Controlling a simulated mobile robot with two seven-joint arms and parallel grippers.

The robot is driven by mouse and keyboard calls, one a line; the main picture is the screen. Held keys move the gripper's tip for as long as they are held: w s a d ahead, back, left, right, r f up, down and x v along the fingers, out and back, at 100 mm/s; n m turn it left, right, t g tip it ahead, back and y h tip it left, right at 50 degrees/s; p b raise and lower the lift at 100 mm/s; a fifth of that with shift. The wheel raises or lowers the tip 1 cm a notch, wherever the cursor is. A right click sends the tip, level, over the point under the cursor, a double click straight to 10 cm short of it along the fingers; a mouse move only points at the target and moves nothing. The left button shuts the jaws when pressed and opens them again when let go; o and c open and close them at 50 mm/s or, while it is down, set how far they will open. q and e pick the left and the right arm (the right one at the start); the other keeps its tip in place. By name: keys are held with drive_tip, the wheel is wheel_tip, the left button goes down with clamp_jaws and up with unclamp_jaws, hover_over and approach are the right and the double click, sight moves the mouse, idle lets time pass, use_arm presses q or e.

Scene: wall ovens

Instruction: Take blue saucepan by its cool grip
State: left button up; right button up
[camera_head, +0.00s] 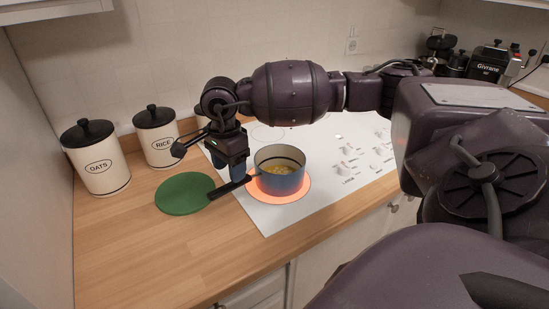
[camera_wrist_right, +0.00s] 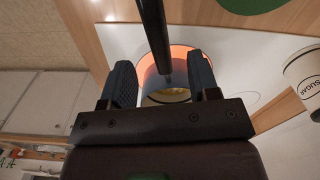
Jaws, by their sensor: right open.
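The blue saucepan (camera_head: 281,182) holds yellow food and stands on a glowing orange burner (camera_head: 297,195) of the white cooktop. Its black handle (camera_head: 216,207) points left and toward the front, over the counter beside the round green mat (camera_head: 184,194). My right gripper (camera_head: 230,176) is open and points down by the handle, left of the pan. In the wrist view, the handle (camera_wrist_right: 153,30) runs between the two spread fingers of the right gripper (camera_wrist_right: 163,70). I cannot tell whether the fingers touch it. The pan is partly hidden there. My left gripper is not in view.
OATS (camera_head: 97,167) and RICE (camera_head: 158,146) canisters stand at the back left. A SUGAR canister (camera_wrist_right: 304,75) shows in the wrist view. The front counter (camera_head: 150,255) is clear. Control knobs (camera_head: 347,168) lie right of the pan.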

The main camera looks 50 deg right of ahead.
wheel_tip(320, 180, down, 8)
drive_tip(key=shift+f, duration=0.1)
idle(0.4)
drive_tip(key=shift+s, duration=0.1)
drive_tip(key=shift+c, duration=0.4)
clamp_jaws()
